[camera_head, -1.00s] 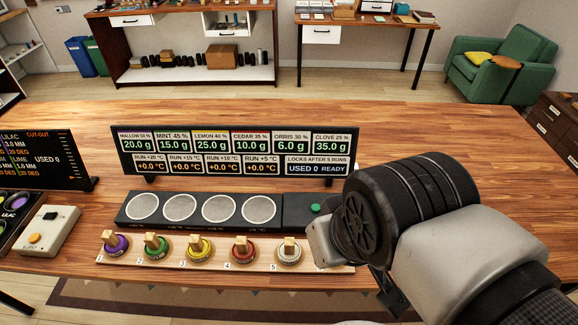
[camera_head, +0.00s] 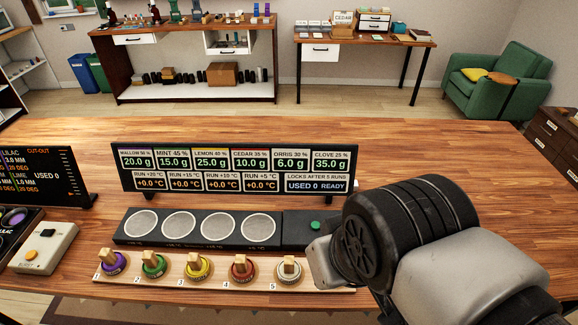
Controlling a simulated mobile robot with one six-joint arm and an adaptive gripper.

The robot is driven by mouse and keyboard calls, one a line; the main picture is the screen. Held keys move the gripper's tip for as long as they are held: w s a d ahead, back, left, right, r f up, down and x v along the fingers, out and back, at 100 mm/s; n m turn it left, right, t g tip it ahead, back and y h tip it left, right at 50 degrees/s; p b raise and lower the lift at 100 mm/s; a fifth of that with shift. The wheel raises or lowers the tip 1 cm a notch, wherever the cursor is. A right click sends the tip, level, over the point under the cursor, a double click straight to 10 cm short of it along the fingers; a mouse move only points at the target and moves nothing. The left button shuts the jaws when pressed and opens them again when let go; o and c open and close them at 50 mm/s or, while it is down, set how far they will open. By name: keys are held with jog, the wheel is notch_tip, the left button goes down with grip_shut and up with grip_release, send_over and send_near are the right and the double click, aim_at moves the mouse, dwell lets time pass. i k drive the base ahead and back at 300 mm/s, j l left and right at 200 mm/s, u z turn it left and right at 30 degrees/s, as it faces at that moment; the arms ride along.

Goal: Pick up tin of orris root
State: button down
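The tin of orris root is most likely the round white-topped tin (camera_head: 289,270) with a wooden knob, in place 5 of the wooden rack, as ORRIS is the fifth name on the display. Its label is too small to read. It stands upright, just left of my arm's wrist. My gripper (camera_head: 385,303) is mostly hidden behind the wrist and low in the picture. Its fingers do not show clearly, so I cannot see whether it is open. No tin is visibly held.
Purple (camera_head: 113,263), green (camera_head: 153,264), yellow (camera_head: 198,267) and red (camera_head: 242,268) tins share the rack (camera_head: 180,280). My wrist hides the rack's right end. Behind are a black unit with round plates (camera_head: 290,228) and an upright display (camera_head: 235,196). A switch box (camera_head: 43,248) stands left.

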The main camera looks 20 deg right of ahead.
aim_at(288, 270)
jog(key=i+j+z, duration=0.2)
jog(key=j, duration=0.45)
jog(key=j+z, duration=0.15)
jog(key=j, duration=0.5)
jog(key=i+j+z, duration=0.2)
jog(key=j, duration=0.45)
jog(key=k+z, duration=0.1)
jog(key=z, duration=0.65)
